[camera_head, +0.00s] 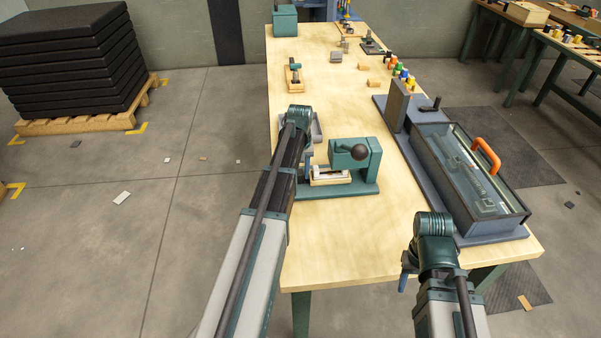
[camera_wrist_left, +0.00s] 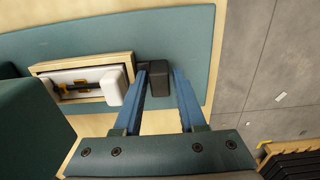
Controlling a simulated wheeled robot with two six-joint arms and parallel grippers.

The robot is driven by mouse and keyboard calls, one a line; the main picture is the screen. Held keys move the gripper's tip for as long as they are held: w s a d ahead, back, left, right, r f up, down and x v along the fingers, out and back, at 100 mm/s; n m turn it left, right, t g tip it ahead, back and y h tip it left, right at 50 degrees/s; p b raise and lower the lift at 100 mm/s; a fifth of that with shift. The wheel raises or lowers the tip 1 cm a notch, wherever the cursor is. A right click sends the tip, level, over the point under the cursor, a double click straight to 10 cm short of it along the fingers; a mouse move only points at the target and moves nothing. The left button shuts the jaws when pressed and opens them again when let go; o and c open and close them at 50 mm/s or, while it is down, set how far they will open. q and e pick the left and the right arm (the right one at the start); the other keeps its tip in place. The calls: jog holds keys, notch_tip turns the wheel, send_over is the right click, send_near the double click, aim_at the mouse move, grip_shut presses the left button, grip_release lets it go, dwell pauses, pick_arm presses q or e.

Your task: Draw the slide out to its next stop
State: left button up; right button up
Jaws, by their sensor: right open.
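The slide (camera_head: 330,181), a light wooden tray with a white insert, sits in the teal fixture (camera_head: 352,152) with a black ball knob. The slide also shows in the left wrist view (camera_wrist_left: 82,62), with a rounded white block (camera_wrist_left: 113,88) at its near end. A dark block (camera_wrist_left: 158,78) stands on the teal base just beyond it. My left gripper (camera_wrist_left: 160,75) is open, its blue fingers reaching over the base by the dark block. One finger lies between the white and dark blocks in the picture; contact cannot be told. My right gripper (camera_head: 405,272) is open near the table's front edge, partly hidden.
A clear-lidded case (camera_head: 470,182) with an orange handle stands on the table's right side. A grey tray (camera_head: 317,130) lies behind my left wrist. Small parts and blocks lie farther back. The table front is clear. A mat stack (camera_head: 70,60) stands on the floor.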

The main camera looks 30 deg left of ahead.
pick_arm(q)
jog(key=shift+r, duration=0.1)
notch_tip(320, 180, up, 14)
jog(key=p, duration=1.4)
jog(key=shift+f, duration=0.25)
